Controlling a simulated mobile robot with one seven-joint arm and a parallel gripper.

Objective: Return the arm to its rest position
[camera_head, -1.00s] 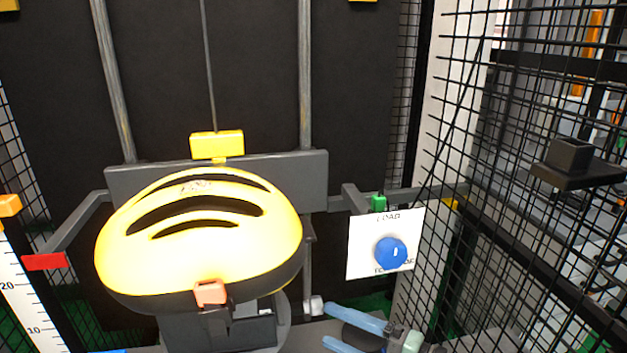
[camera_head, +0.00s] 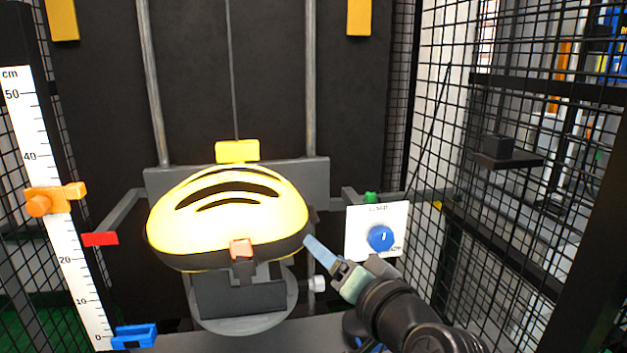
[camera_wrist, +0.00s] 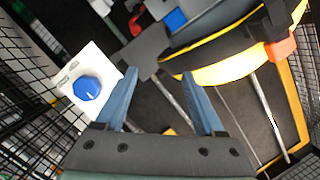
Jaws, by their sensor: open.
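My gripper (camera_head: 318,252) is in front of the tower, between the yellow helmet and the white dial panel. In the wrist view my gripper (camera_wrist: 160,88) shows two blue fingers spread apart with nothing between them. The yellow helmet (camera_head: 228,210) sits on the grey carriage; its yellow and black edge also shows in the wrist view (camera_wrist: 228,62). The head view shows one finger clearly at the helmet's right edge; whether it touches cannot be told. The white panel (camera_head: 357,223) with a blue knob (camera_head: 380,238) is right of the gripper.
A cm scale (camera_head: 58,190) with an orange slider (camera_head: 50,200) stands at the left. A red pointer (camera_head: 100,239) sticks out beside it. Black mesh walls (camera_head: 500,200) close in the right side. A small black shelf (camera_head: 508,160) is fixed to the mesh.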

